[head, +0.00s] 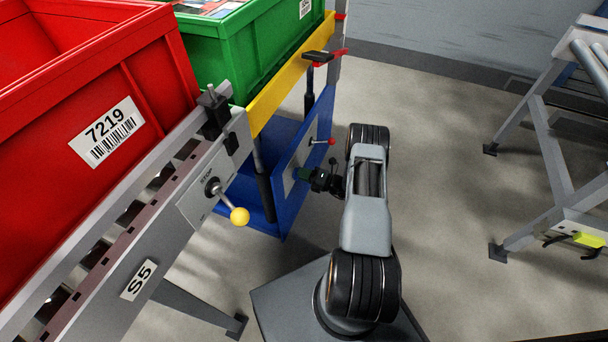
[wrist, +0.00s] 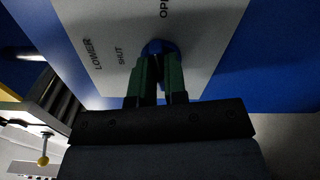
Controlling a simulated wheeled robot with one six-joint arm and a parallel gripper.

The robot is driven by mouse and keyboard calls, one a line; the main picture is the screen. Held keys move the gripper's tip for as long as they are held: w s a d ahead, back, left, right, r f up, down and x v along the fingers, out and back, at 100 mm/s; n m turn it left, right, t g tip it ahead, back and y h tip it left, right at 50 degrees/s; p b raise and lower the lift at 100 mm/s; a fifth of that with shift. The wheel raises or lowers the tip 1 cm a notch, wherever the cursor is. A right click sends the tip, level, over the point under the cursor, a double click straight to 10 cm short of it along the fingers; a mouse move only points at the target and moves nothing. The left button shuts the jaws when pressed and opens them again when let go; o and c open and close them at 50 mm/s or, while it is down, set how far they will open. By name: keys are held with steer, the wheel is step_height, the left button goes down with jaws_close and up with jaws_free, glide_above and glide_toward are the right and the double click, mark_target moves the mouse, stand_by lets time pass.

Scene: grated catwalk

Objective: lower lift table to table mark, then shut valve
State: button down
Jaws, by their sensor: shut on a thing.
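The lift table has a yellow top (head: 290,75) bearing a green crate (head: 255,40), and a blue base (head: 270,214). A grey post (head: 337,75) at its far end carries red marks (head: 341,16). I cannot tell which is the table mark or whether the top is level with it. The valve is a blue knob (wrist: 157,46) on a pale plate lettered LOWER, SHUT and OPEN, partly cut off. My gripper (head: 302,175) reaches the plate from the right. In the wrist view its green fingers (wrist: 158,62) are shut on the knob, hiding its lower part.
A red crate (head: 95,150) stands on the roller conveyor S5 (head: 85,290) at left. Another stand (head: 545,140) is at right, with clear floor between.

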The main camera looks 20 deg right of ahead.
steer(key=shift+s+a+r+n+b, duration=0.1)
steer(key=shift+n+b, duration=0.9)
steer(key=shift+n, duration=2.8)
steer(key=shift+a+r+n+b, duration=0.1)
steer(key=shift+n+b, duration=0.85)
steer(key=shift+n, duration=2.85)
steer(key=c, duration=1.2)
jaws_free()
steer(key=shift+o, duration=0.2)
steer(key=p+v, duration=0.3)
steer(key=v, duration=1.1)
